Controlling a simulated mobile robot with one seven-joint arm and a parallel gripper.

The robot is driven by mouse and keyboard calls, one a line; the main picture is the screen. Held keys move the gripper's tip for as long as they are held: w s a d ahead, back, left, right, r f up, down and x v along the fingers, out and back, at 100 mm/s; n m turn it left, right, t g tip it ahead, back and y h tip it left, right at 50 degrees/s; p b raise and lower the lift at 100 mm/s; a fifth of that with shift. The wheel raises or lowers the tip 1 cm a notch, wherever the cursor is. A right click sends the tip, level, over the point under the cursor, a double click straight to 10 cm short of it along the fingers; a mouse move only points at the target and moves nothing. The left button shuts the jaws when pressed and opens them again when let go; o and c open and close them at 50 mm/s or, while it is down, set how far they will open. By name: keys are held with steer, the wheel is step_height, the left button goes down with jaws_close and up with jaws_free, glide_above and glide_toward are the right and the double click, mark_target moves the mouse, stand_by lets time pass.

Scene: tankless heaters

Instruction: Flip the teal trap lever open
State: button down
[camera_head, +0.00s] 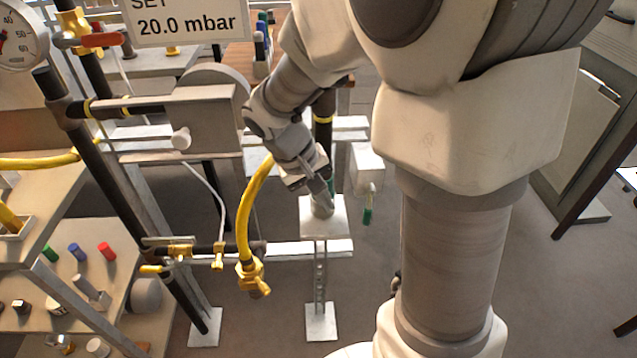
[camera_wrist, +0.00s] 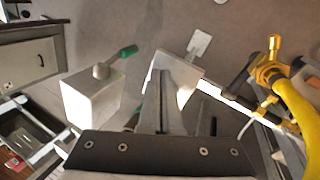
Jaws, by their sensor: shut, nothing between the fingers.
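A teal-handled lever (camera_head: 367,216) hangs down from a white box (camera_head: 366,165), right of my gripper in the head view. In the wrist view its teal handle (camera_wrist: 127,51) sticks out from a grey knob on the white box (camera_wrist: 88,98). My gripper (camera_head: 328,192) is shut and empty, pointing down over a white block (camera_head: 322,222). Its fingers show in the wrist view (camera_wrist: 163,85) in front of that block (camera_wrist: 188,75). A second bit of teal (camera_head: 331,186) shows beside the fingers, mostly hidden; I cannot tell whether they touch it. I cannot tell which teal part is the trap lever.
A yellow hose (camera_head: 245,215) with a brass fitting (camera_head: 252,278) hangs left of my gripper; it also shows in the wrist view (camera_wrist: 296,110). A dark pipe frame (camera_head: 100,180) and a shelf with coloured caps (camera_head: 75,252) stand further left. Open floor lies below and right.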

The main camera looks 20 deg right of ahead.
mark_target(368, 206)
steer(key=d+f+b, duration=0.2)
steer(key=d+f, duration=0.4)
steer(key=shift+d+f+b, duration=0.3)
steer(key=shift+b, duration=0.1)
stand_by(0.3)
steer(key=shift+s+d, duration=0.1)
